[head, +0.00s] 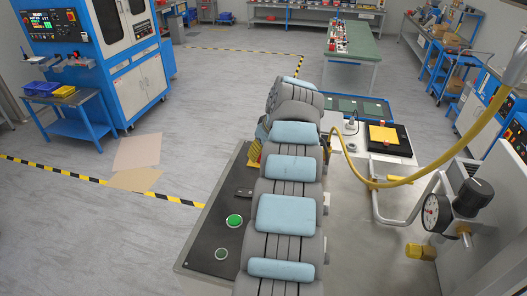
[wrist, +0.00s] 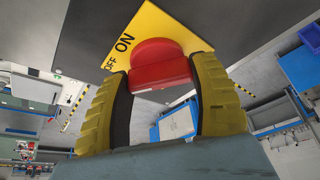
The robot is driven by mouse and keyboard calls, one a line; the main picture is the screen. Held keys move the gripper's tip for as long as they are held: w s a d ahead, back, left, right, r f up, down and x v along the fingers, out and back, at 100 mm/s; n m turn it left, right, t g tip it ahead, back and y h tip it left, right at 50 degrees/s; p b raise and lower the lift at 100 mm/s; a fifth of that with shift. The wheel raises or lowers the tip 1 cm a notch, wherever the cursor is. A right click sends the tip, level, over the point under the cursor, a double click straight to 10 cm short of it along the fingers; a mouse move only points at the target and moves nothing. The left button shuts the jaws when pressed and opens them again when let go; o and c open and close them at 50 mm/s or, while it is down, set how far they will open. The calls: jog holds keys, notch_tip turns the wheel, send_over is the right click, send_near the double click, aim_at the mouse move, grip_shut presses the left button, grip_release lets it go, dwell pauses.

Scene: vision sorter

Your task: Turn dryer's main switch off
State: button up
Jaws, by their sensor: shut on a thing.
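The main switch is a red rotary knob (wrist: 160,70) on a yellow plate (wrist: 165,22) in the wrist view. The plate carries the words OFF and ON, printed side by side to the knob's left. My gripper (wrist: 163,78) has its two yellow ribbed fingers on either side of the knob's red grip and is shut on it. Which label the knob points at cannot be told from this angle. In the head view my arm covers the switch.
A dark panel with a green button (head: 235,221) lies left of my arm. A pressure gauge (head: 436,216), a yellow hose (head: 440,163) and a black box with a yellow top (head: 385,139) stand to the right. Open floor lies left.

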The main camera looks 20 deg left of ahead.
dwell(0.3)
jog(key=o, duration=1.2)
jog(key=shift+v, duration=0.9)
jog(key=v, duration=1)
jog(key=shift+d+r, duration=0.1)
jog(key=shift+r, duration=0.05)
